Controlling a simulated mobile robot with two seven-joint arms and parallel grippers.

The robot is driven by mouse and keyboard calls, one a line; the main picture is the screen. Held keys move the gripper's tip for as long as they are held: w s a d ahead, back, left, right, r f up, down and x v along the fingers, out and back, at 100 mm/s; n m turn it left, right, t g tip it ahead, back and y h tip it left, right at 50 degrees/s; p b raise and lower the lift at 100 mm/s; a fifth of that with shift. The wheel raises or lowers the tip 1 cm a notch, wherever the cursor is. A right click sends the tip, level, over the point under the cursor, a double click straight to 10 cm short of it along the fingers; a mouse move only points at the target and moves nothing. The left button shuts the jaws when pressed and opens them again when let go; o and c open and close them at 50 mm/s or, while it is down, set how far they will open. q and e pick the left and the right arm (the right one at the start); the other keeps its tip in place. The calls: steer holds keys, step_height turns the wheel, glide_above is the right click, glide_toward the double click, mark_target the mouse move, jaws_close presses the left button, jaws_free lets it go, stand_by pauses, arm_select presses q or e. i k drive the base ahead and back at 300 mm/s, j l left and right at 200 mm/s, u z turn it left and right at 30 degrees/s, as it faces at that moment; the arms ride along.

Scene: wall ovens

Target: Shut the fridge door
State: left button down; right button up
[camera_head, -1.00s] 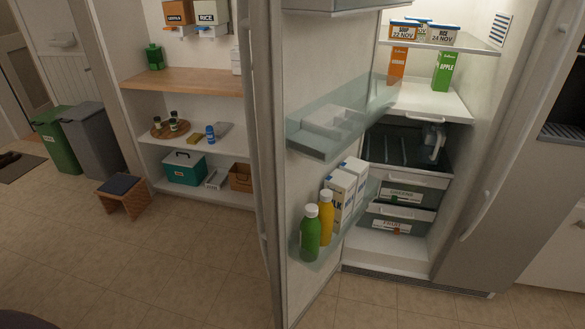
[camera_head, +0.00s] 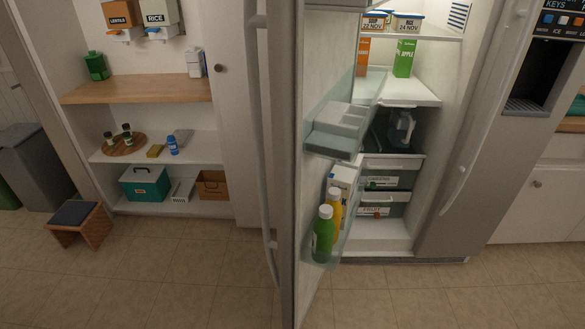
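The fridge door (camera_head: 285,180) stands wide open toward me, seen nearly edge-on in the middle of the head view. A long vertical handle (camera_head: 260,130) runs down its left, outer side. Its inner shelves hold a green bottle (camera_head: 322,236), a yellow bottle (camera_head: 334,208) and white cartons (camera_head: 342,180). The lit fridge interior (camera_head: 388,235) is open to the right of the door, with shelves, a juice carton (camera_head: 404,58), a jug (camera_head: 401,126) and drawers (camera_head: 384,180). Neither of my grippers is in view.
A closed door with a dispenser (camera_head: 540,75) and handle is right of the opening. Pantry shelves (camera_head: 140,88) stand at the left, with a small stool (camera_head: 80,222) and a grey bin (camera_head: 35,165) near them. The tiled floor (camera_head: 180,275) in front is clear.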

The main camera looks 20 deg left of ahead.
mark_target(313, 45)
steer(key=j+z, duration=0.2)
steer(key=j, duration=0.7)
steer(key=i+j, duration=0.15)
steer(key=i+j+z, duration=0.1)
steer(key=j, duration=0.3)
steer(key=i+j, duration=0.1)
steer(key=j, duration=0.15)
steer(key=k+j, duration=0.15)
steer(key=k, duration=0.35)
steer(key=z, duration=0.05)
